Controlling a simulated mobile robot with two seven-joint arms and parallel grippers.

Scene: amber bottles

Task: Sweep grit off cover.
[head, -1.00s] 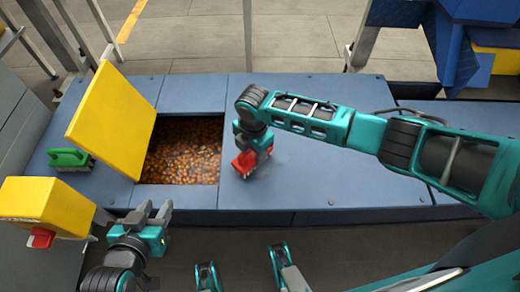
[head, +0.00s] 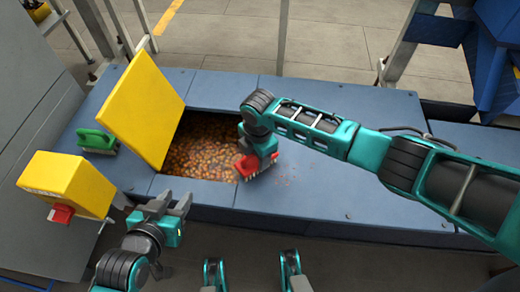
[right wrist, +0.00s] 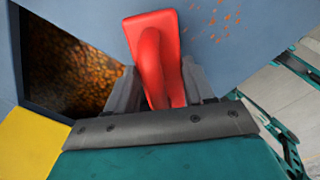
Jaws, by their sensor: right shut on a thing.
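A red brush (head: 248,168) is held by my right gripper (head: 262,150) at the right edge of the open hatch. Its red handle (right wrist: 155,60) stands between the jaws in the right wrist view. The blue cover (head: 330,185) is the flat panel right of the opening. Orange-brown grit (head: 284,181) is scattered thinly on it, right of the brush; some also shows in the right wrist view (right wrist: 227,20). The brush's bristles are mostly hidden. My left gripper (head: 178,205) is open and empty, in front of the panel's near edge.
The hatch opening (head: 200,150) is full of small brown-orange pieces. A yellow lid (head: 128,108) stands tilted open on its left. A green brush (head: 97,141) lies on the left panel.

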